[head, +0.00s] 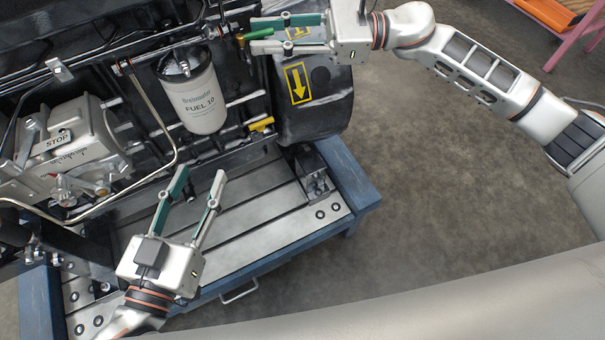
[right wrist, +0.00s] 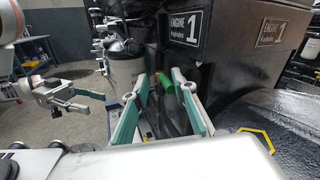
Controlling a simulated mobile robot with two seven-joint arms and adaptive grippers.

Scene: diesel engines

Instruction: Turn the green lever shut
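The green lever (head: 257,36) is a short bright green handle on the engine's side, right of the fuel filter in the head view. My right gripper (head: 250,35) reaches in from the right, its two fingers open above and below the lever. In the right wrist view the green lever (right wrist: 167,83) shows between the spread fingers, nearer the right one; I cannot tell whether either touches it. My left gripper (head: 200,182) is open and empty above the grey slotted bed. It also shows in the right wrist view at the left (right wrist: 92,100).
A white fuel filter (head: 197,98) hangs on the engine. A yellow handle (head: 262,125) sits lower right of it. A grey pump block with a STOP label (head: 58,139) and pipes are at the left. The blue stand's edge (head: 346,172) borders open floor at the right.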

